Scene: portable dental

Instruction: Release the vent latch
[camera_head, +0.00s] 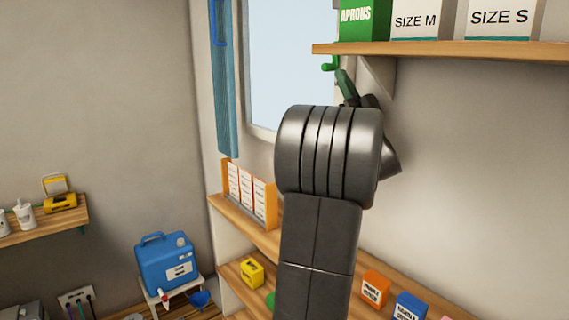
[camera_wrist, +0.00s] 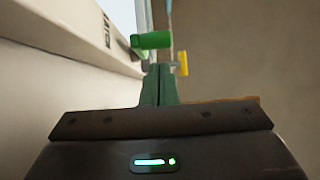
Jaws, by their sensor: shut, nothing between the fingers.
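The vent latch is a small green handle (camera_head: 328,67) on the right side of the window frame, just under the upper shelf. It also shows in the wrist view as a green bar (camera_wrist: 151,40) at the top centre. My gripper (camera_head: 342,74) reaches up towards it, its green fingers just right of and below the handle. In the wrist view my gripper (camera_wrist: 159,68) has its two fingers pressed together and empty, their tips just below the bar. I cannot tell whether they touch it. My arm hides the lower right part of the window.
The upper shelf (camera_head: 440,50) with boxes overhangs close above my gripper, with a bracket (camera_head: 379,74) beside it. A blue blind (camera_head: 226,85) hangs left of the window (camera_head: 290,60). A small yellow piece (camera_wrist: 183,62) lies right of the fingertips in the wrist view.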

